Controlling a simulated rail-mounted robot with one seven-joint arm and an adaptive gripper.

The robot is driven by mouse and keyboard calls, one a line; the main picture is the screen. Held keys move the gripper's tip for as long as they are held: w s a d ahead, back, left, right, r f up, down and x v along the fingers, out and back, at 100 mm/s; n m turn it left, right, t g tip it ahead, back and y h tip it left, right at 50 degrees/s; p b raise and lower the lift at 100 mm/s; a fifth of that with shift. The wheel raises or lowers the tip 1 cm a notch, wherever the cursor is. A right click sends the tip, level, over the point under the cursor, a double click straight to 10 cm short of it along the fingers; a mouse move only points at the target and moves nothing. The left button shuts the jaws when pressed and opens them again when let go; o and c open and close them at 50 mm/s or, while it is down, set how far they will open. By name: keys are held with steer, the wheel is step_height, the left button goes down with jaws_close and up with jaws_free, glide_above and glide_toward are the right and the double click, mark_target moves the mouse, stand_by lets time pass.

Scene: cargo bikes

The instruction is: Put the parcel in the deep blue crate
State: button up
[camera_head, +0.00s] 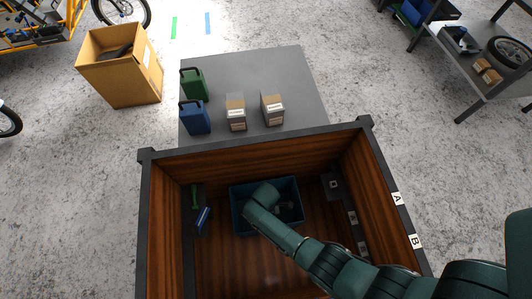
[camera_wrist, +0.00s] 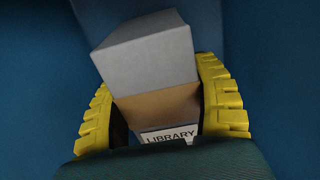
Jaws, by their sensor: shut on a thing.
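The parcel (camera_wrist: 155,103) is a pale grey and brown box with a white "LIBRARY" label, in the middle of the wrist view. My gripper (camera_wrist: 158,82) has its yellow fingers on either side of it and is shut on it. The parcel looks slightly tilted in the wrist view. The deep blue crate (camera_head: 234,214) stands inside the wooden cargo box in the head view. My arm reaches down into it. Blue walls (camera_wrist: 275,55) surround the parcel in the wrist view. My arm hides part of the crate, and whether the parcel touches its floor cannot be told.
The wooden cargo box (camera_head: 159,235) has high dark-edged walls around the crate. A green item (camera_head: 194,197) and a blue item (camera_head: 203,219) lie at its left. Two cartons (camera_head: 236,112) and green and blue cans (camera_head: 195,118) stand on the grey platform (camera_head: 300,80) behind.

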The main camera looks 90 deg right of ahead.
steer(key=shift+f, duration=0.4)
steer(key=shift+f, duration=0.15)
steer(key=o, duration=1.3)
steer(key=shift+c, duration=0.2)
step_height(320, 180, up, 12)
steer(key=p, duration=0.5)
